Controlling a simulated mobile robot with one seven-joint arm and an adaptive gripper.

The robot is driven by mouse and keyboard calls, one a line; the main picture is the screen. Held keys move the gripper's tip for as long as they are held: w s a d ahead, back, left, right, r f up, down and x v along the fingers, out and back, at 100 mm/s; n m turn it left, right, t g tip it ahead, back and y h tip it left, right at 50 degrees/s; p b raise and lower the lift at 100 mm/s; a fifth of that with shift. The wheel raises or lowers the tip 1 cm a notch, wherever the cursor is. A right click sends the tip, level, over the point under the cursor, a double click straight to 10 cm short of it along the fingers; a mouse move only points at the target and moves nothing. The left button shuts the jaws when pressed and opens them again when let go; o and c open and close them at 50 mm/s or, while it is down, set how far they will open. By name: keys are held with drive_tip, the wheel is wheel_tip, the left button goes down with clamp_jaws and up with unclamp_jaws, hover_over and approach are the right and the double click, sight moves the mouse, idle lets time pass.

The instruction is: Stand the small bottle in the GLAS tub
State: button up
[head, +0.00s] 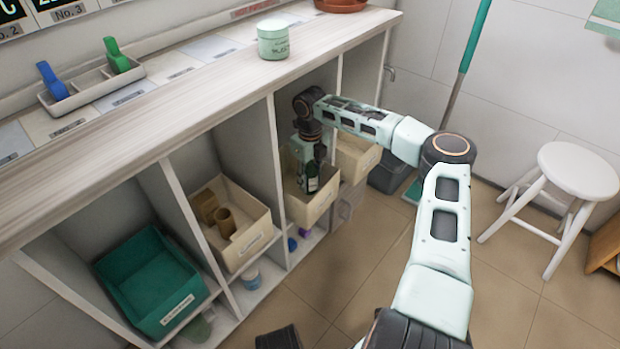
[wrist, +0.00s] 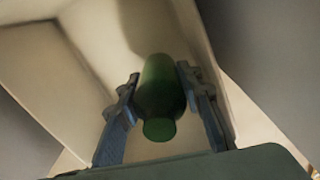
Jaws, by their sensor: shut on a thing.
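The small bottle is dark green (wrist: 160,92). In the wrist view it sits between the two fingers of my gripper (wrist: 158,75), which are shut on it. In the head view the bottle (head: 313,184) hangs roughly upright below my gripper (head: 311,172), in the mouth of a cream tub (head: 309,212) in a shelf bay. The wrist view shows pale tub walls (wrist: 92,40) around the bottle. I cannot tell whether the bottle touches the tub floor. The tub labels are too small to read, so I cannot confirm which is GLAS.
A cream tub with brown items (head: 259,240) and a green tub (head: 150,310) stand in bays to the left. Another cream tub (head: 357,160) is to the right. Upright dividers (head: 278,180) and the countertop (head: 190,115) hem in my arm. A mint jar (head: 273,42) stands on top.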

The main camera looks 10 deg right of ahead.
sight(310, 163)
drive_tip(key=shift+f, duration=0.35)
drive_tip(key=o, duration=1.1)
drive_tip(key=shift+c, duration=0.2)
drive_tip(key=shift+r, duration=0.1)
wheel_tip(310, 163, up, 8)
drive_tip(key=p, duration=0.3)
drive_tip(key=shift+r, duration=0.25)
